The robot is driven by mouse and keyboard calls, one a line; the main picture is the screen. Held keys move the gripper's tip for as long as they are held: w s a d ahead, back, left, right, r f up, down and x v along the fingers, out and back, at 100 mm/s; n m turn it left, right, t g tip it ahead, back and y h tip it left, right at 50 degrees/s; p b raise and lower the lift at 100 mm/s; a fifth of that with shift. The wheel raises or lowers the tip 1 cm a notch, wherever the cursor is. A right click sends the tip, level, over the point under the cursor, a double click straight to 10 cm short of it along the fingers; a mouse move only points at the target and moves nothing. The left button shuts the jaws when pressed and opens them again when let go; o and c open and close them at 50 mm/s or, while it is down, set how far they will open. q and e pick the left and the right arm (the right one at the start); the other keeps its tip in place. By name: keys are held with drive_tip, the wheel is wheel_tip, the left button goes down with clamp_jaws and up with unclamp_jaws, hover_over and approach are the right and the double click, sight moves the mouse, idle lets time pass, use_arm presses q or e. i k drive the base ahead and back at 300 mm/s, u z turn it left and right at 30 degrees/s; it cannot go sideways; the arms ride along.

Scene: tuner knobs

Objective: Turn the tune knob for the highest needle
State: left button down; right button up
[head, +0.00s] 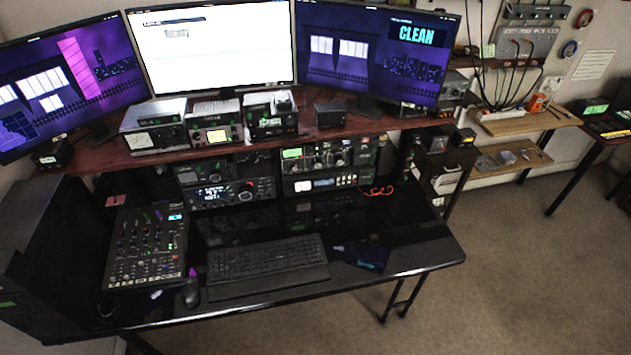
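Three small boxes with meter faces stand side by side on the raised shelf in the head view: a left tuner box (153,126), a middle box (214,124) and a right box (270,114). The left and middle boxes show pale meter windows. Needles and knob positions are too small to read, and I cannot tell which knob is the tune knob. Radio units with knobs and lit displays sit under the shelf, at the left (232,192) and at the right (330,155). Neither of my grippers is in view.
The black desk (400,255) holds a keyboard (262,259), a mouse (191,293) and a mixer (146,248). Three monitors stand behind the shelf; the right monitor (378,50) reads "CLEAN". An orange-red cable (378,191) lies at the desk's back right. Carpeted floor is open at the right.

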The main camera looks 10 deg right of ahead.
sight(317, 163)
drive_tip(key=u, duration=0.1)
drive_tip(key=k, duration=0.1)
drive_tip(key=u, duration=1.25)
drive_tip(key=i, duration=0.95)
drive_tip(key=z, duration=1.15)
